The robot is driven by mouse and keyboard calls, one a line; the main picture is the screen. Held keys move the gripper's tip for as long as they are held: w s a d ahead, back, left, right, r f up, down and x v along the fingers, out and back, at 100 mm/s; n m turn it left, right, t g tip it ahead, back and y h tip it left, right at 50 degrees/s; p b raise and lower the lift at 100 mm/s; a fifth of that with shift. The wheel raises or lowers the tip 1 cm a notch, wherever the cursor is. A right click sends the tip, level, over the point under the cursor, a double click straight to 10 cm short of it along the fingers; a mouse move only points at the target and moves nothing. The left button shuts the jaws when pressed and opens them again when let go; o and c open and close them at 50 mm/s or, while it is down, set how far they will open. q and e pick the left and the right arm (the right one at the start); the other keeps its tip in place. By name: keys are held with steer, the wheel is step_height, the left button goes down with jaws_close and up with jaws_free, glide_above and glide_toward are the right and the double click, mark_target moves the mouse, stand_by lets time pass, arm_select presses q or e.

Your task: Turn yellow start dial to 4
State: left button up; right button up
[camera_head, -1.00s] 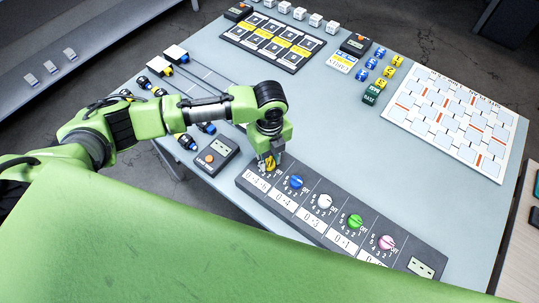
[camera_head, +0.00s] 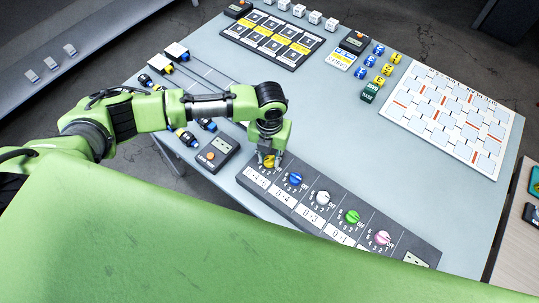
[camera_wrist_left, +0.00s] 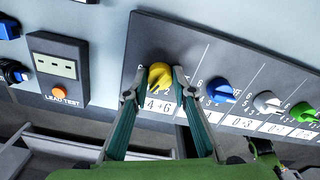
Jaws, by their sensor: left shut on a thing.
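The yellow start dial (camera_head: 270,161) is at the left end of a dark dial panel (camera_head: 330,178). The yellow dial also shows in the left wrist view (camera_wrist_left: 160,76), with a white label reading about "4" and "6" below it. My left gripper (camera_head: 268,158) points down over this dial. In the left wrist view, my left gripper's fingertips (camera_wrist_left: 156,78) stand on both sides of the yellow knob and are shut on it. The numbers around the yellow dial are mostly hidden by the fingers, so its setting cannot be read.
Blue (camera_head: 295,179), white (camera_head: 322,198), green (camera_head: 352,216) and pink (camera_head: 382,238) dials follow along the panel. A lead test box (camera_head: 212,155) stands left of it. A white patterned board (camera_head: 455,120) lies at the right. The table's middle is clear.

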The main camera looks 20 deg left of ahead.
mark_target(270, 158)
arm_select(q)
steer(key=shift+m, duration=0.5)
steer(key=o, duration=1.1)
steer(key=shift+s, duration=0.1)
steer(key=shift+r, duration=0.15)
step_height(270, 158, up, 12)
steer(key=shift+f, duration=0.1)
